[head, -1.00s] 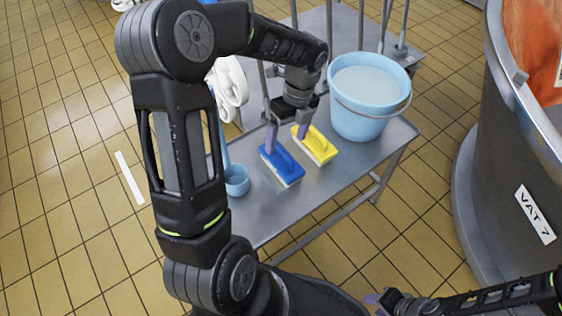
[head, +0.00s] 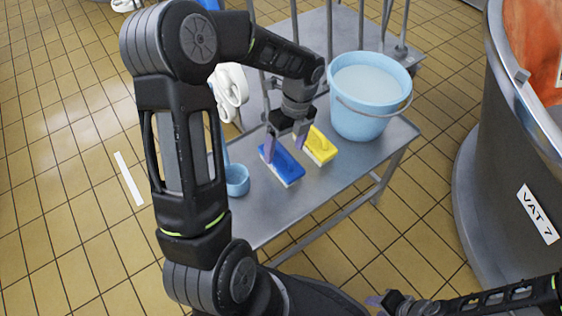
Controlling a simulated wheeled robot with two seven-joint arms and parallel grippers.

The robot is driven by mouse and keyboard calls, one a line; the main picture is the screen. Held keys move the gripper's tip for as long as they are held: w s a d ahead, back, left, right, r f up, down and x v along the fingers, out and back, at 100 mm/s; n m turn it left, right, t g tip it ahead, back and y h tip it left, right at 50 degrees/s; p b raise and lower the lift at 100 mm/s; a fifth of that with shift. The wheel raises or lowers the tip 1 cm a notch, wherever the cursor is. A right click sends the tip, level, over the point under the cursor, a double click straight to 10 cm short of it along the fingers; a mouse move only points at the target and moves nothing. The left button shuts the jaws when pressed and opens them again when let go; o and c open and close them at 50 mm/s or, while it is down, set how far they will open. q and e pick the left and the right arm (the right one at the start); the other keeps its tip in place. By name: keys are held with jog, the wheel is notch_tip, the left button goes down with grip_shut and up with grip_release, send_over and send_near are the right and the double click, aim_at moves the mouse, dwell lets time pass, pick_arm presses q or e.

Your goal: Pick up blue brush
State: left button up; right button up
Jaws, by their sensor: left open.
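The blue brush (head: 287,168) lies on the grey metal table (head: 262,213), its pale bristles showing along the lower edge. My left gripper (head: 286,150) is open, pointing down over the brush, with one finger at each side of its upper part. I cannot tell whether the fingers touch it. My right gripper (head: 374,301) is at the bottom right, away from the table; its jaws are too small and dark to read.
A yellow brush (head: 320,147) lies just right of the blue one. A light blue bucket (head: 362,110) stands behind it. A large steel vat (head: 500,180) stands at the right. The table's front strip is clear.

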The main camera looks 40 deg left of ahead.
aim_at(283, 159)
pick_arm(q)
jog(key=f, duration=0.1)
jog(key=f+b, duration=0.1)
jog(key=f, duration=0.2)
jog(key=shift+s+f, duration=0.1)
jog(key=shift+s, duration=0.25)
jog(key=c, duration=1.6)
notch_tip(283, 159, up, 10)
jog(key=p, duration=0.3)
jog(key=shift+c, duration=0.2)
